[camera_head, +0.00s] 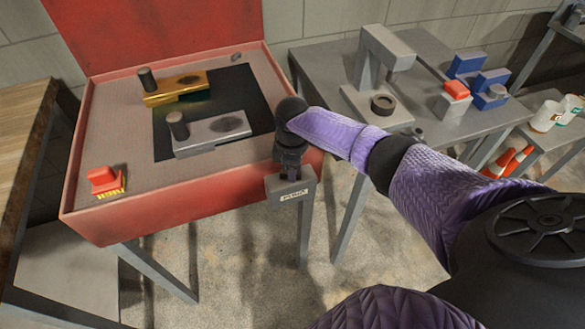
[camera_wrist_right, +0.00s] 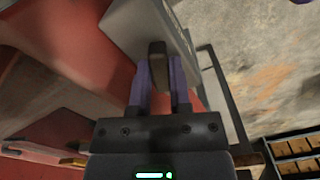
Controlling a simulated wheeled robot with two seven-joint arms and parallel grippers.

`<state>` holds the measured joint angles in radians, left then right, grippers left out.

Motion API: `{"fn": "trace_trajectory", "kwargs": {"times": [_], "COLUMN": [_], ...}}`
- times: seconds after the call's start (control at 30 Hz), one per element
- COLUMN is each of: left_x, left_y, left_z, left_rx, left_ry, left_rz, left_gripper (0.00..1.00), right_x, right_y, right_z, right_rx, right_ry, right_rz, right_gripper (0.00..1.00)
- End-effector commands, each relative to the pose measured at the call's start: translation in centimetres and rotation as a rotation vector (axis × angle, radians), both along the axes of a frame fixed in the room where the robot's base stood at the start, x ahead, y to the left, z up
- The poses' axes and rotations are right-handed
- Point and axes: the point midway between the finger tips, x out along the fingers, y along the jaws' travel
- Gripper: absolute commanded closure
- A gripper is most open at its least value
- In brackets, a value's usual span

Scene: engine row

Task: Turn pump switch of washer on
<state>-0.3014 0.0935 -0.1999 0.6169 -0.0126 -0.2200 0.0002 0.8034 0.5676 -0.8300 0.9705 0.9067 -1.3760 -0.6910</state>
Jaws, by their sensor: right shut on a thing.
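The washer is a red open-topped cabinet (camera_head: 150,222) with its red lid (camera_head: 160,30) raised at the back. A grey box labelled PUMP (camera_head: 293,196) is at its front right corner. My right gripper (camera_head: 289,170) is at the top of this box. In the right wrist view, the purple fingers (camera_wrist_right: 158,88) are shut on a dark switch lever (camera_wrist_right: 157,62), which stands out from the grey pump box (camera_wrist_right: 140,22). In the head view the gripper hides the lever, so I cannot tell its position there. My left gripper is not in view.
To the right, a grey table (camera_head: 445,130) bears a grey press (camera_head: 366,70) and blue blocks (camera_head: 466,66). A wooden bench (camera_head: 22,100) is at left.

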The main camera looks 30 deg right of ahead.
Motion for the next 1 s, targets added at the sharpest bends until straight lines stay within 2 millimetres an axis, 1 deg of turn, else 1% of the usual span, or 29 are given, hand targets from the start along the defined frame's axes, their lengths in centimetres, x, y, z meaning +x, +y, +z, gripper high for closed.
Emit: {"fn": "trace_trajectory", "kwargs": {"times": [0.3,0.77,0.8,0.87,0.9,0.93,0.97,1.0], "left_x": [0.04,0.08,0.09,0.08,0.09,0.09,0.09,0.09], "left_y": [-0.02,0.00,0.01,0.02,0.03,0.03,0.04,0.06], "left_z": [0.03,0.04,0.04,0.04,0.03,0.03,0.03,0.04], "left_rx": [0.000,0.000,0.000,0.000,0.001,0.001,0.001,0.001], "left_ry": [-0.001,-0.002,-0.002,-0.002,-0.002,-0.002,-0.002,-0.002], "left_rz": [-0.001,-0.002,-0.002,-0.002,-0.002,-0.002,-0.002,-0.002], "left_gripper": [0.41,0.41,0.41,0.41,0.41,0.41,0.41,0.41], "right_x": [0.12,0.15,0.15,0.14,0.13,0.12,0.12,0.13], "right_y": [0.04,0.05,0.05,0.05,0.04,0.03,0.02,0.02], "right_z": [0.11,0.13,0.13,0.11,0.10,0.10,0.09,0.09], "right_rx": [0.003,0.002,0.002,0.002,0.001,0.001,0.001,0.001], "right_ry": [-0.003,-0.004,-0.004,-0.004,-0.003,-0.003,-0.003,-0.003], "right_rz": [0.084,0.097,0.097,0.096,0.096,0.096,0.096,0.095], "right_gripper": [1.00,1.00,0.72,0.60,0.51,0.45,0.41,0.41]}}
